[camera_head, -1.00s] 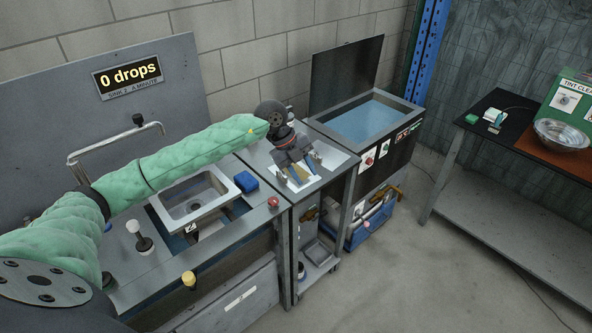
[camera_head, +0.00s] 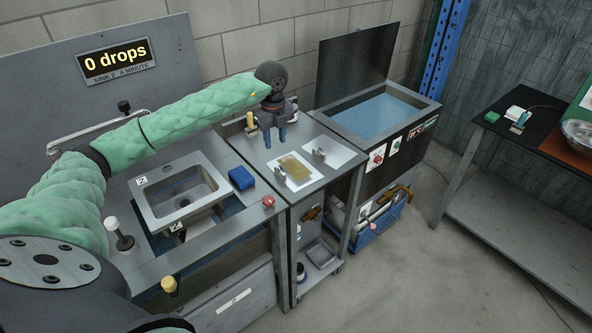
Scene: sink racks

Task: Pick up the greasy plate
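A flat yellow-brown plate (camera_head: 294,167), which looks like the greasy plate, lies on a white sheet on the grey side table (camera_head: 262,185). My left gripper (camera_head: 275,144) hangs above the back left part of this table, pointing down. Its two blue fingers are apart with a gap between them, and nothing shows between them. It is behind and to the left of the plate and not touching it. My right gripper is not in view.
A numbered steel sink (camera_head: 152,216) and a blue sponge-like block (camera_head: 242,178) are left of the table. A tank of blue liquid (camera_head: 372,118) with a raised dark lid stands to the right. Small metal upright pieces (camera_head: 319,155) stand near the plate.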

